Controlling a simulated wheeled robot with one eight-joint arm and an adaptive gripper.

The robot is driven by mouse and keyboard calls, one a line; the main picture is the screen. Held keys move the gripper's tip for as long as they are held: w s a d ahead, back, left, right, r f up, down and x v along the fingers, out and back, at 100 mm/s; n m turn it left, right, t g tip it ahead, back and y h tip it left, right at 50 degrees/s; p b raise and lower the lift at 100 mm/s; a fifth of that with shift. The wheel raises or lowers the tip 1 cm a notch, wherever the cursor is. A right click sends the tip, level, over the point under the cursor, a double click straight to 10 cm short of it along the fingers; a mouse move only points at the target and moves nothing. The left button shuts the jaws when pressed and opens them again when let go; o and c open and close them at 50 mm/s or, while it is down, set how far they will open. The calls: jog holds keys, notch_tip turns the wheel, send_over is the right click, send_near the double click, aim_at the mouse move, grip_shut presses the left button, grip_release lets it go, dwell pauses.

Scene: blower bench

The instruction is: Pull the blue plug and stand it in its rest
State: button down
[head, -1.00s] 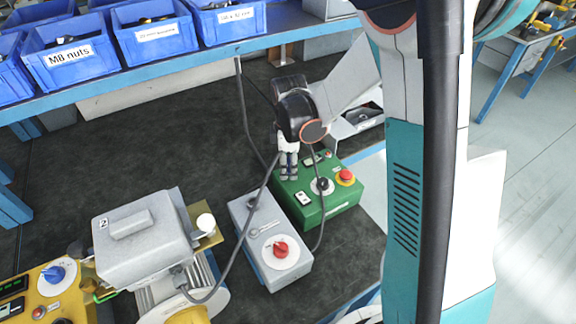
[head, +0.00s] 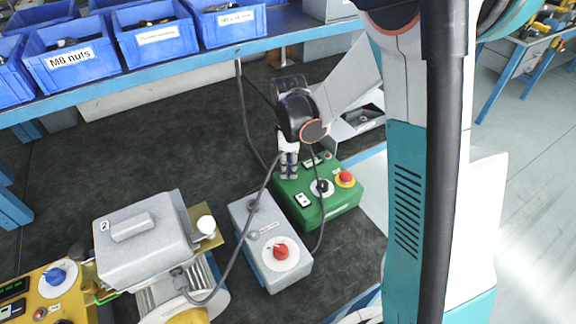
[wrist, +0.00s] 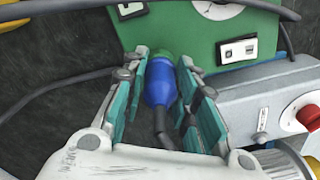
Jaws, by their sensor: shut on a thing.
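The blue plug (wrist: 160,87) shows in the wrist view between the fingers of my gripper (wrist: 162,64), with a dark cable leaving its near end. My gripper is shut on it. The plug's far end meets a green collar at the edge of the green control box (wrist: 212,32); I cannot tell how deep it sits. In the head view my gripper (head: 289,174) points down at the left end of the green box (head: 337,208), and the plug is hidden. I cannot make out the plug's rest for certain.
A grey box with a red knob (head: 281,252) stands left of the green box. A grey machine (head: 145,240) with a cable stands further left, by a yellow panel (head: 50,290). Blue bins (head: 70,65) line the shelf behind. The dark mat (head: 130,150) is clear mid-left.

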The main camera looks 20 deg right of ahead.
aim_at(289, 156)
jog(key=shift+r, duration=0.4)
jog(key=shift+r+p, duration=1.25)
jog(key=shift+r, duration=0.4)
jog(key=shift+f, duration=0.1)
